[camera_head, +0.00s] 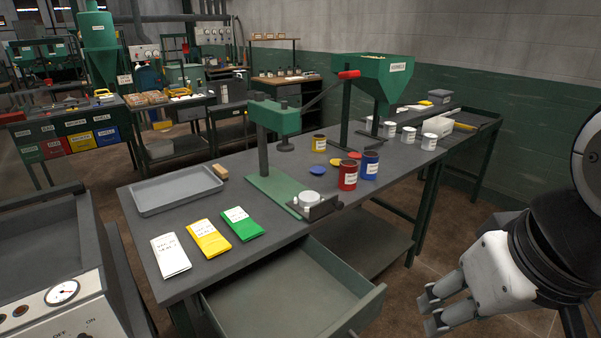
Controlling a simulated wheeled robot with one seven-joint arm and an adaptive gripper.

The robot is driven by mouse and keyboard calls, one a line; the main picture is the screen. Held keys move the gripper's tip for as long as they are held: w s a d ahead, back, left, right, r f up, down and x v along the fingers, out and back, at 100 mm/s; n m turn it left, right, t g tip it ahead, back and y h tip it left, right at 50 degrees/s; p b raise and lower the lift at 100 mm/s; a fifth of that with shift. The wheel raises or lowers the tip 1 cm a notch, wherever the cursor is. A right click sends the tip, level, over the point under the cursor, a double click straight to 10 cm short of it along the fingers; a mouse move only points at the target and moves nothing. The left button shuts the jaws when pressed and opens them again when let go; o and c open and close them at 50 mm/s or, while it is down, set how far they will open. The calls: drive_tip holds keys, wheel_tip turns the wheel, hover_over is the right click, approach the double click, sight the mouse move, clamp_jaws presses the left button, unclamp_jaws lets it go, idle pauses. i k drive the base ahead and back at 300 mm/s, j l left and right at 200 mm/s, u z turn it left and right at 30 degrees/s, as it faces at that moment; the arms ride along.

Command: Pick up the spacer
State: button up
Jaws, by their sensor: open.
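No thing in view is labelled as a spacer, and I cannot tell for certain which one it is. A small tan block (221,172) lies on the table (270,238) by the grey tray's right corner. A white round piece (312,197) sits on the dark plate at the foot of the green press (277,118). My gripper (429,313) is at the lower right, open and empty. It is in front of the table's right side, well apart from the tan block and the press.
The open drawer (290,300) juts out below the table's front. Floor shows between table and gripper.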

sight(307, 198)
drive_tip(key=u, duration=0.3)
drive_tip(key=i+l+u, duration=0.25)
drive_tip(key=u, duration=0.15)
drive_tip(key=i+l+u, duration=0.2)
drive_tip(key=l+u, duration=0.15)
drive_tip(key=i+l, duration=0.15)
drive_tip(key=l, duration=0.15)
drive_tip(key=i+l+u, duration=0.1)
drive_tip(key=l, duration=0.2)
drive_tip(key=i+l, duration=0.15)
drive_tip(key=l, duration=0.15)
drive_tip(key=i+l, duration=0.1)
drive_tip(key=l, duration=0.2)
drive_tip(key=u, duration=0.05)
